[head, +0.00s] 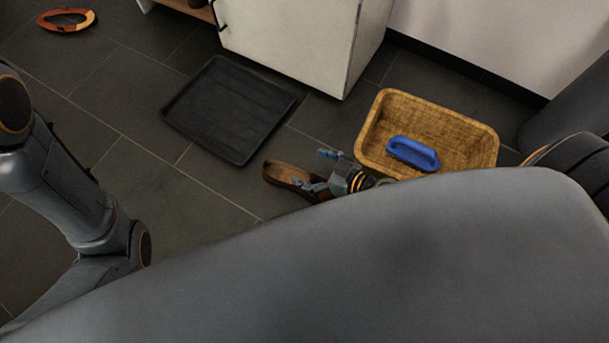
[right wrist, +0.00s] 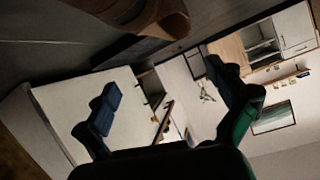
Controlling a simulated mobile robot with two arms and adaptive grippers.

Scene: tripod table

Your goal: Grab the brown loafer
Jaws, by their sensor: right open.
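The brown loafer (head: 284,174) lies on the dark tiled floor in the middle of the head view. My right gripper (head: 318,170) is open at the loafer's right end and hides part of it. In the right wrist view a brown curved part of the loafer (right wrist: 140,14) shows at the top edge. It lies above the gap between the open fingers of the right gripper (right wrist: 168,95), which hold nothing. Whether the fingers touch it I cannot tell. My left arm shows at the left of the head view, but its gripper is out of view.
A wicker basket (head: 376,124) with a blue-handled object (head: 413,153) inside stands right of the loafer. A black tray (head: 228,108) lies behind it, beside a white cabinet (head: 290,40). An orange-brown ring-shaped object (head: 66,27) lies far left. Floor left of the loafer is clear.

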